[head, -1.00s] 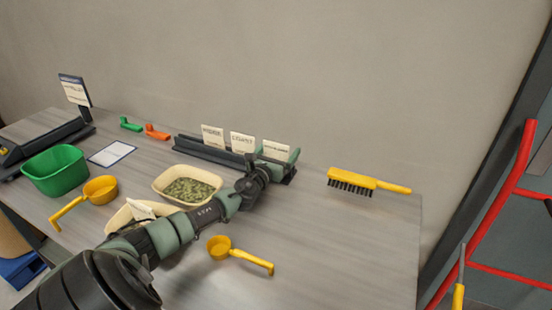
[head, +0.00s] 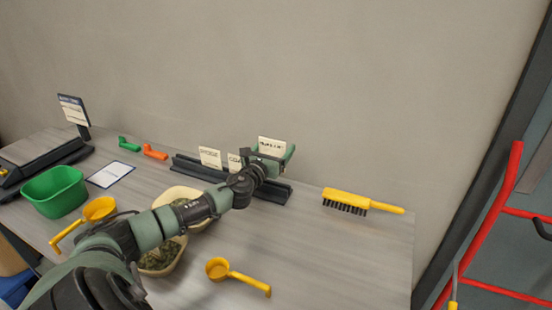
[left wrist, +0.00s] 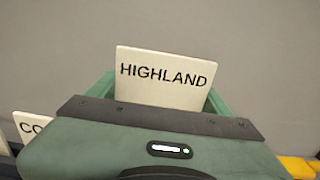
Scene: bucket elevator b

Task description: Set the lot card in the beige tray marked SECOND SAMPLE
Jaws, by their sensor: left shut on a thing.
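My left gripper (head: 271,156) is shut on a cream lot card (head: 272,145) and holds it above the right end of the dark card rack (head: 203,172). In the left wrist view the card (left wrist: 163,80) reads HIGHLAND and stands upright between the green fingers (left wrist: 162,98). Two beige trays with green contents are on the bench: a farther tray (head: 172,191) and a nearer tray (head: 165,274), both partly hidden by my left arm. No SECOND SAMPLE marking is readable. My right gripper is not in view.
Two other cards (head: 210,157) stand in the rack. A green tub (head: 54,192), yellow scoops (head: 217,269) (head: 99,209), a white sheet (head: 111,174) and a yellow brush (head: 350,200) lie around. The bench's right front is clear.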

